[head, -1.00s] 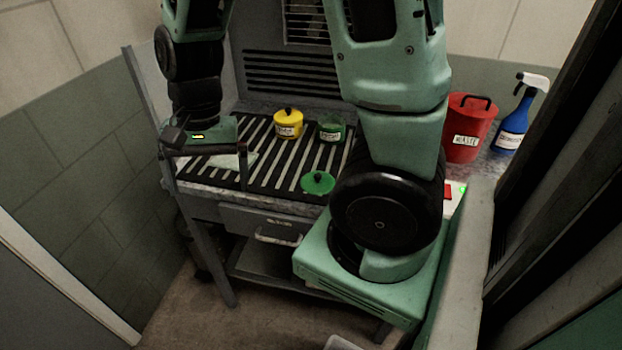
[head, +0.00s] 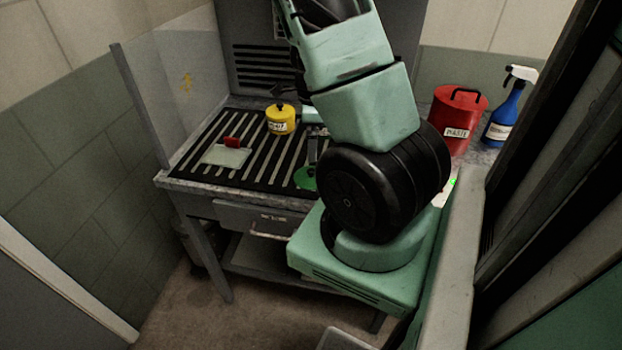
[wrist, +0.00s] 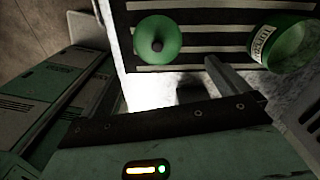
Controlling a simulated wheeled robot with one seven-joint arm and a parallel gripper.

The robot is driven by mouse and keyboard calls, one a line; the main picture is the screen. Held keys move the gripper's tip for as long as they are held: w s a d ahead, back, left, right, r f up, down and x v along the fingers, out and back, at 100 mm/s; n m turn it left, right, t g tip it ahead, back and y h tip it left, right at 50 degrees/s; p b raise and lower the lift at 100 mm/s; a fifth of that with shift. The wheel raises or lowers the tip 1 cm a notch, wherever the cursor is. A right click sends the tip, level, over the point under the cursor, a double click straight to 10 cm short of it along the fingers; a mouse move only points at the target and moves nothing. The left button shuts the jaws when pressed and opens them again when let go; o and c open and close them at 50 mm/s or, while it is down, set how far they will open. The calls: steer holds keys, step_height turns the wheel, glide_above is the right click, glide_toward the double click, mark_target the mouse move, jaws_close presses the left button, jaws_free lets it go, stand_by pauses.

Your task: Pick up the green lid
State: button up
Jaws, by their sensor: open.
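The green lid (head: 306,179) lies on the black-striped bench top near its front edge, largely hidden by my arm in the head view. In the wrist view the round lid (wrist: 146,38) shows whole, with a dark knob in its middle. My gripper (head: 313,152) is lowered over the bench by the lid. In the wrist view my gripper's body fills the bottom, and one grey finger reaches up between the lid and a labelled green pot (wrist: 285,45). The jaws are open, and the lid appears apart from that finger.
A yellow lidded pot (head: 281,120) stands behind and left of my gripper. A pale flat pad (head: 226,157) with a red piece (head: 232,142) lies on the left of the bench. A red waste bin (head: 459,115) and a blue spray bottle (head: 504,115) stand at right.

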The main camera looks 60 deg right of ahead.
glide_above(305, 177)
steer(key=s+d, duration=0.1)
steer(key=d, duration=0.1)
steer(key=f, duration=0.2)
steer(key=f+b, duration=0.1)
steer(key=f, duration=0.2)
steer(key=shift+s+a+f, duration=0.1)
steer(key=shift+s+a, duration=0.1)
steer(key=shift+a+f+b, duration=0.15)
steer(key=shift+f+b, duration=0.1)
steer(key=shift+f, duration=1.1)
steer(key=shift+a+f+b, duration=0.1)
steer(key=shift+f+b, duration=0.15)
steer(key=shift+f, duration=1.05)
steer(key=shift+c, duration=0.3)
steer(key=c, duration=0.7)
